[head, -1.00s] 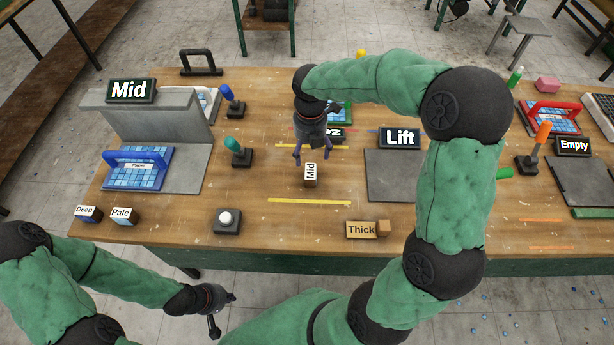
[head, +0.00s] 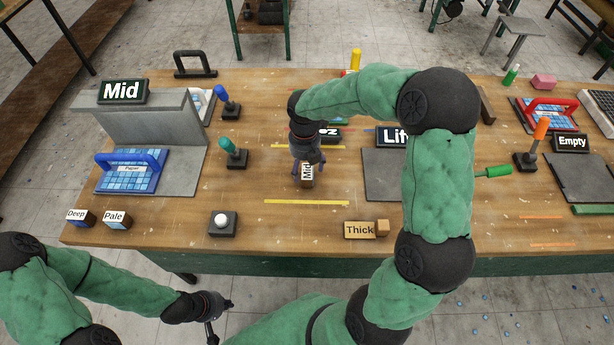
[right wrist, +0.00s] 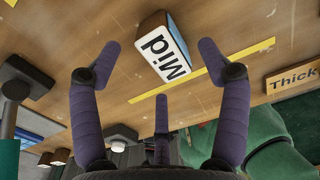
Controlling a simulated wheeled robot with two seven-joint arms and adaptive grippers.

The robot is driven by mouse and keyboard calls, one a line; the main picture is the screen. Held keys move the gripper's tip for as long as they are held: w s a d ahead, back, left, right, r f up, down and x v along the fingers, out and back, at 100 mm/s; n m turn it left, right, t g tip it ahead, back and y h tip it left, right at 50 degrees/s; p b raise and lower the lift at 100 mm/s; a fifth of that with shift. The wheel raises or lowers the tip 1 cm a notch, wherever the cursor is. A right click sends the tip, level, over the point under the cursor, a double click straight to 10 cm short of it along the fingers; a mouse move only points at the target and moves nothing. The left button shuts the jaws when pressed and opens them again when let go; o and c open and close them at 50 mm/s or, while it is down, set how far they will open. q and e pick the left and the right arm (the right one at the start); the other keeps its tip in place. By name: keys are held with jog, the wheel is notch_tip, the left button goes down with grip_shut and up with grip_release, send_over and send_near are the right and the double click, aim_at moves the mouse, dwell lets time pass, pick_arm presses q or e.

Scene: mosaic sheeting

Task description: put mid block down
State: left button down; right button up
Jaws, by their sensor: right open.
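The Mid block (head: 307,175), a small wooden block with a white label reading "Mid", sits on the table near its middle. My right gripper (head: 308,168) is open just behind and above it. In the right wrist view the Mid block (right wrist: 163,47) shows beyond the spread purple fingers (right wrist: 160,75), between the fingertips' lines, with no finger closed on it. My left gripper (head: 222,318) hangs in front of the table's front edge, its fingers apart and empty.
A yellow line (head: 307,202) lies in front of the block, with a Thick block (head: 360,229) at front right. A white button (head: 222,222) and a teal-handled lever (head: 234,152) stand to the left. The grey Lift plate (head: 382,178) is to the right.

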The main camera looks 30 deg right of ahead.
aim_at(304, 171)
notch_tip(304, 171, down, 3)
jog(key=shift+w+f+b, duration=0.1)
jog(key=shift+f+b, duration=0.05)
jog(key=shift+b, duration=0.25)
jog(key=c, duration=1.4)
jog(key=shift+r, duration=0.55)
notch_tip(304, 171, up, 2)
jog(key=shift+r+p, duration=0.1)
jog(key=shift+p, duration=0.4)
jog(key=s+a+r+p, duration=0.1)
jog(key=s+a+r, duration=0.1)
jog(key=s+r, duration=0.1)
jog(key=s+a+r+p, duration=0.1)
jog(key=s+a+r, duration=0.1)
jog(key=s, duration=0.3)
jog(key=s+a+r+p, duration=0.1)
jog(key=s+a+r, duration=0.2)
jog(key=s+r, duration=0.1)
jog(key=shift+a+r, duration=0.1)
jog(key=shift+r, duration=0.3)
